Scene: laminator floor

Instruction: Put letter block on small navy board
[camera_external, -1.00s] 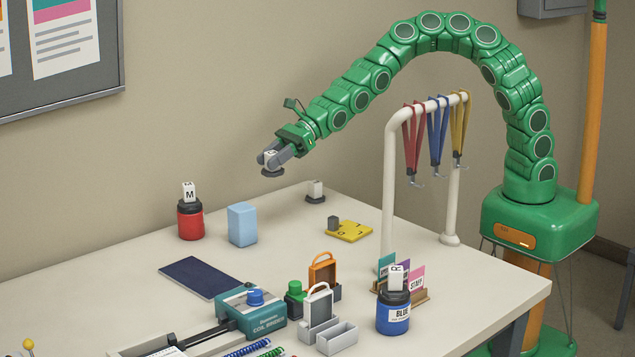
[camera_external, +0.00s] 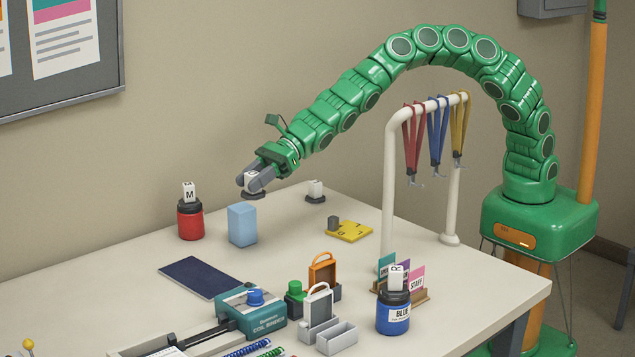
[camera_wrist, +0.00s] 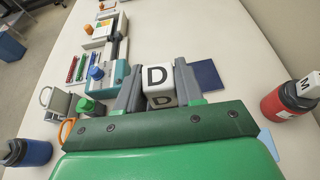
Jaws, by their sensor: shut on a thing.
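My gripper (camera_external: 253,182) is shut on a white letter block (camera_external: 250,175) and holds it in the air above the back of the table. A dark round piece (camera_external: 254,195) shows just below the held block. In the wrist view, the block (camera_wrist: 158,84) shows a black D between the two grey fingers of my gripper (camera_wrist: 160,92). The small navy board (camera_external: 200,277) lies flat on the table, in front of and to the left of my gripper. It shows bare, and also appears in the wrist view (camera_wrist: 207,76), partly hidden by a finger.
A red jar (camera_external: 190,221) with an M block and a light blue block (camera_external: 242,225) stand at the back. A teal coil binder (camera_external: 251,309) is close to the board's right front. A white rack (camera_external: 391,190) with lanyards and a blue jar (camera_external: 393,314) stand right.

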